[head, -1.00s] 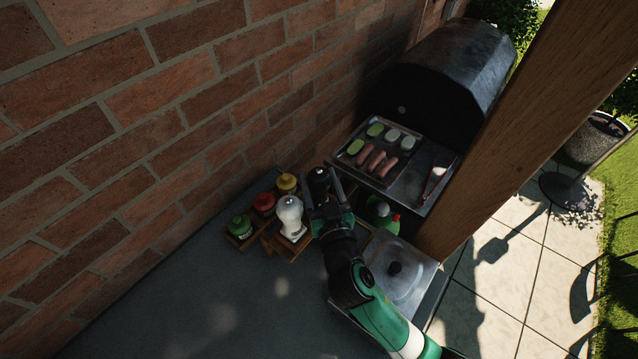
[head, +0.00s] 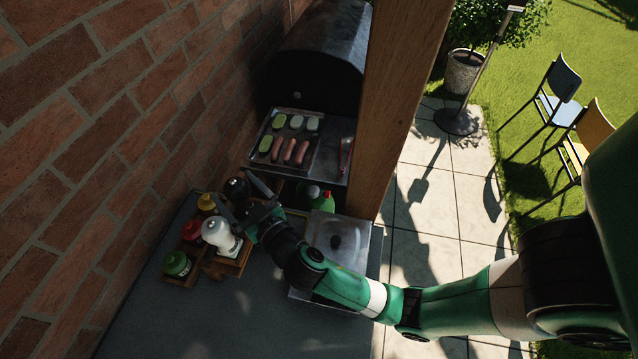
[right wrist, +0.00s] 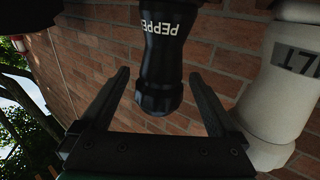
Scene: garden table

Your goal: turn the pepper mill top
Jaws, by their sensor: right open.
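The black pepper mill (head: 237,189) stands on the wooden rack near the brick wall. In the right wrist view the pepper mill (right wrist: 160,60) shows white lettering beginning "PEPPE" and a knobbed end. My right gripper (head: 244,200) is open, its fingers pointing at the mill. In the right wrist view the right gripper (right wrist: 160,76) has one finger on each side of the mill's knobbed end, with gaps visible on both sides. How deep the mill sits between the fingers is hard to tell. My left gripper is not in view.
A white salt mill (head: 222,236) stands close beside my right gripper. Red (head: 191,230), yellow (head: 206,204) and green (head: 177,264) containers stand nearby. The front counter is clear.

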